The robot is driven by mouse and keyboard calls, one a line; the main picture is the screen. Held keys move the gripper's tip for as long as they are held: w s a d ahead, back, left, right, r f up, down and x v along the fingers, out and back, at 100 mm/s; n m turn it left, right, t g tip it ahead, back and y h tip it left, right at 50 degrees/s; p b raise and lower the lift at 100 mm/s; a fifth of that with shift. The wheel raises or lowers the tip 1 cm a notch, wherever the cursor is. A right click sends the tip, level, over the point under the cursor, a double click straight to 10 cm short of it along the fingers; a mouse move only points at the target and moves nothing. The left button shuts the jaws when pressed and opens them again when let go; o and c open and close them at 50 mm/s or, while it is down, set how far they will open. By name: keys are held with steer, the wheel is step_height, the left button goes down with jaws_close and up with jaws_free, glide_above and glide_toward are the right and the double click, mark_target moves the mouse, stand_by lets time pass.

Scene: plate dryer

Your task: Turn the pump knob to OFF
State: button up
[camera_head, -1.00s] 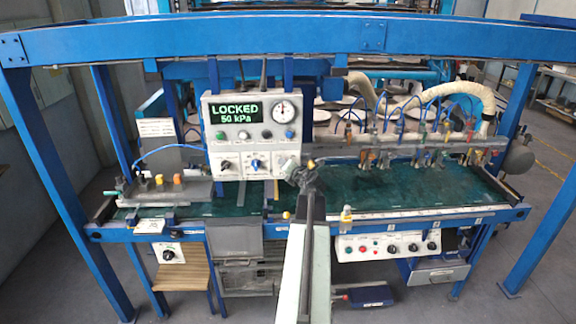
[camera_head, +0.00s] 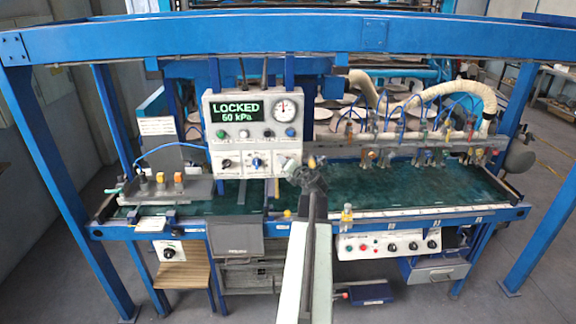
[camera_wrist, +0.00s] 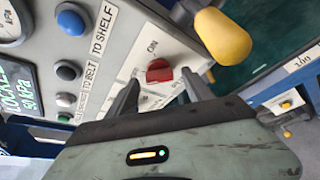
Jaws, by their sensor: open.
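A red knob (camera_wrist: 160,71) sits on a white plate on the grey control panel, with the word ON printed beside it. I cannot read an OFF mark. My gripper (camera_wrist: 158,80) is open, with one finger on each side of the knob in the picture and nothing held. I cannot tell whether the fingers touch the knob. In the head view my gripper (camera_head: 312,176) is at the lower right corner of the control panel (camera_head: 216,143), and the red knob cannot be made out there. The panel display (camera_head: 236,111) reads LOCKED, 50 kPa.
A yellow rounded handle (camera_wrist: 222,37) stands close beyond the right finger. A blue button (camera_wrist: 71,22) and smaller buttons line the panel. In the head view a black knob (camera_head: 227,164) and a blue knob (camera_head: 257,163) are on the panel's left and middle. The green belt (camera_head: 400,188) runs behind.

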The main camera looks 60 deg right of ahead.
steer(key=p+v, duration=0.1)
steer(key=v, duration=0.5)
steer(key=shift+s+a, duration=0.2)
steer(key=shift+s, duration=0.05)
steer(key=shift+w, duration=0.1)
